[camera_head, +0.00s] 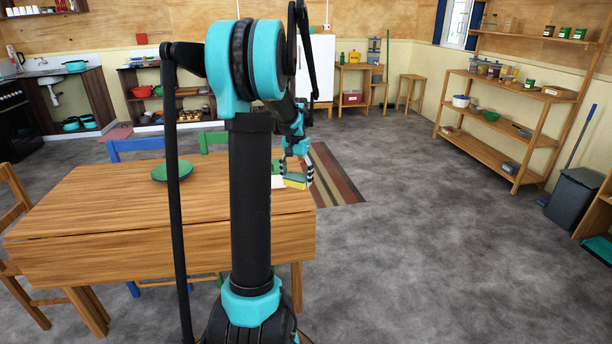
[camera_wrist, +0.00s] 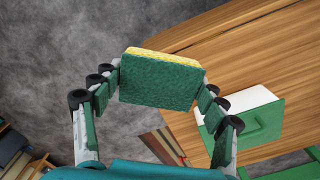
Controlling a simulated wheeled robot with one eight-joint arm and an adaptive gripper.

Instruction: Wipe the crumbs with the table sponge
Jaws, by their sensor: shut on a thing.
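The sponge (camera_wrist: 158,82), green with a yellow layer, is held between the two fingers of my gripper (camera_wrist: 158,86) in the wrist view. In the head view the sponge (camera_head: 295,182) shows at the table's right edge, in my gripper (camera_head: 296,172). The wooden table (camera_head: 110,210) stands left of my column; its top also fills the right of the wrist view (camera_wrist: 250,50). The sponge appears above the floor beside the table edge. I cannot make out any crumbs on the visible tabletop; my arm hides part of it.
A green bowl (camera_head: 172,171) stands on the table. A white and green object (camera_wrist: 250,115) lies by the table edge in the wrist view. Blue (camera_head: 137,147) and green chairs stand behind the table, a wooden chair (camera_head: 18,240) at left. The floor (camera_head: 420,240) to the right is clear.

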